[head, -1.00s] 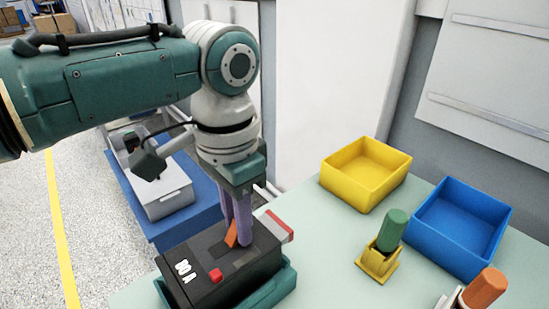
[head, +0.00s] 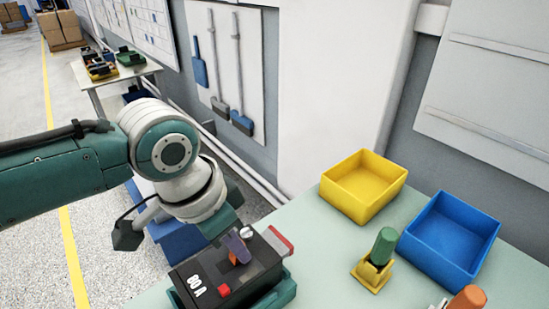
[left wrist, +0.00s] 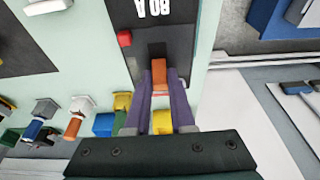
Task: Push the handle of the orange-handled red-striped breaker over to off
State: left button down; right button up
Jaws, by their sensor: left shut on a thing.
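The black breaker (head: 250,281) marked "80 A" sits in a teal holder (head: 281,296) on the pale green table. It has a red button (head: 224,289) and a red and white band (head: 279,240) at its far right end. My left gripper (head: 238,250) comes in tilted from the left, its purple fingers over the breaker's slot. In the left wrist view the orange handle (left wrist: 159,76) stands between the two fingertips (left wrist: 160,88), which are shut on it. In the head view the fingers mostly hide the handle. My right gripper is not in view.
A yellow bin (head: 363,187) and a blue bin (head: 450,238) stand to the right on the table. A green-handled tool (head: 384,246) in a yellow stand and an orange-ended one (head: 467,299) are nearer. Table between breaker and stand is clear.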

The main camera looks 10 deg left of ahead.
aim_at(231, 258)
pick_arm(q)
jog(key=shift+s+a+r+t+h+p, duration=0.2)
jog(key=shift+s+a+t+h+p, duration=0.1)
jog(key=shift+s+t, duration=0.1)
jog(key=shift+s+f+t, duration=0.15)
jog(key=shift+t, duration=0.15)
jog(key=shift+s+a+f+t+h+b, duration=0.3)
jog(key=shift+a+t+h+b, duration=0.05)
jog(key=shift+t+h, duration=0.4)
jog(key=t+h+b, duration=0.1)
jog(key=b, duration=0.2)
jog(key=s+a+f+t+h+b, duration=0.1)
jog(key=t+b, duration=0.1)
jog(key=b, duration=0.1)
jog(key=shift+s+h, duration=0.15)
jog(key=shift+h, duration=0.2)
jog(key=shift+s+a+r+t+h+b, duration=0.15)
jog(key=shift+t+h+b, duration=0.35)
jog(key=shift+b, duration=0.55)
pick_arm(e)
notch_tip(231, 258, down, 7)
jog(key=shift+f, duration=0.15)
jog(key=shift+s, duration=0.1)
pick_arm(q)
jog(key=c, duration=0.8)
grip_release()
jog(key=shift+o, duration=0.2)
jog(key=shift+r, duration=0.1)
